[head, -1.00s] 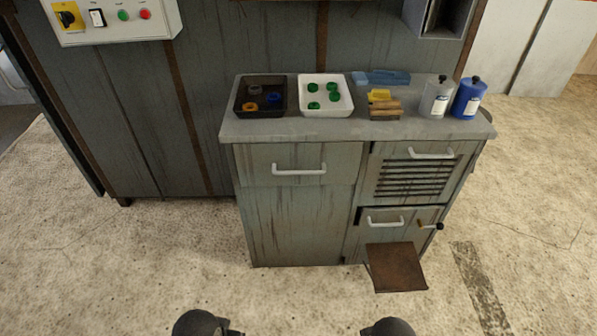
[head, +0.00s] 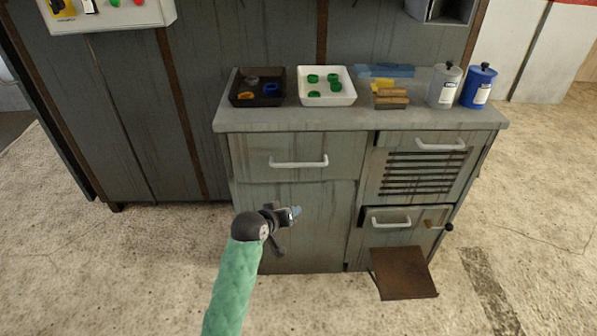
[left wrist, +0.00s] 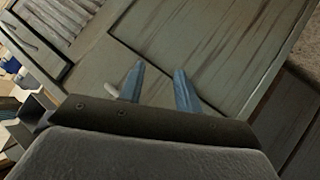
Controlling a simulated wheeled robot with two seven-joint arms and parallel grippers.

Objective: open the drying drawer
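The grey cabinet (head: 290,230) has a plain upper-left drawer (head: 260,158) with a white bar handle (head: 298,162), and a slatted upper-right front (head: 425,172) with its own white handle (head: 440,145). No label shows which is the drying drawer; both of these fronts look closed. My left gripper (head: 294,214) is in front of the cabinet's lower-left panel, below the plain drawer's handle. In the left wrist view, its two blue fingers (left wrist: 158,88) stand apart with nothing clearly held between them. My right gripper is not in view.
A lower-right front (head: 405,222) with a handle and side knob (head: 448,227) shows a dark gap above it. A brown plate (head: 404,273) sticks out below. Trays, tools and two bottles stand on the worktop (head: 240,122). Floor at both sides is clear.

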